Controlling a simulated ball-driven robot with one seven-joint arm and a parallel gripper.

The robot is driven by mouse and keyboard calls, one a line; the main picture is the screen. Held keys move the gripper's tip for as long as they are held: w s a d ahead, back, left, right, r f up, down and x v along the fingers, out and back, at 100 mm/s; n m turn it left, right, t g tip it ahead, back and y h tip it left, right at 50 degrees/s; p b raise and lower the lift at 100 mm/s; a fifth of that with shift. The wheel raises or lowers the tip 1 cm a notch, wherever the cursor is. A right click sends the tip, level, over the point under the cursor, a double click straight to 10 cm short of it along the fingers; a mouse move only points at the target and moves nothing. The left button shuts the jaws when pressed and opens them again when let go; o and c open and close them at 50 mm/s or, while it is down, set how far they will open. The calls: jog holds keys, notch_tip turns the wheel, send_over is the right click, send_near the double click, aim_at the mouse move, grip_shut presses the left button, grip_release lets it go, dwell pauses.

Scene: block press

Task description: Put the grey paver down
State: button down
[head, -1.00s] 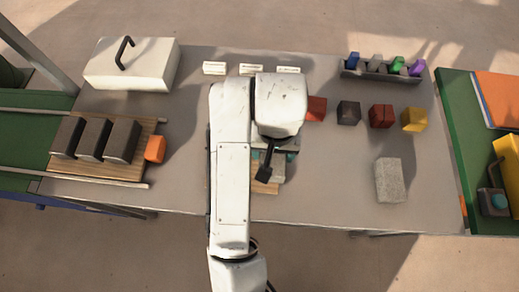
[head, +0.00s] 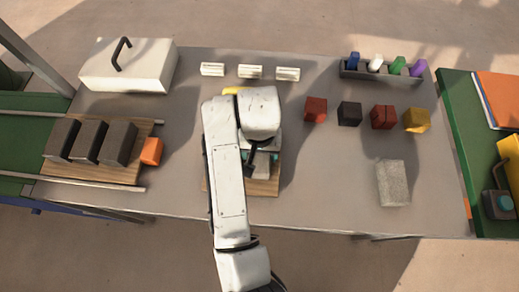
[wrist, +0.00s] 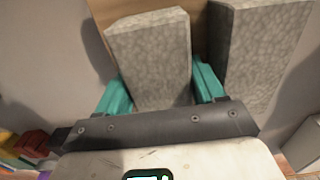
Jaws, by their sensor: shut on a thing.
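My gripper (wrist: 162,92) is shut on a speckled grey paver (wrist: 150,55), with a teal finger on each side of it. A second grey paver (wrist: 262,45) stands close to its right in the wrist view, with a narrow gap between them. A wooden board (wrist: 201,25) shows behind and between the two. In the head view my gripper (head: 262,163) is over this board (head: 263,189), mostly hidden by my arm. I cannot tell whether the held paver touches the board. Another light grey paver (head: 393,183) lies alone on the table's right side.
A white box (head: 128,68) stands back left. Red (head: 315,109), black (head: 349,112) and yellow (head: 416,119) blocks line the right.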

jog(key=shift+c, duration=2)
grip_release()
jog(key=shift+f, duration=0.1)
notch_tip(320, 180, up, 12)
jog(key=p, duration=0.1)
jog(key=shift+p, duration=0.35)
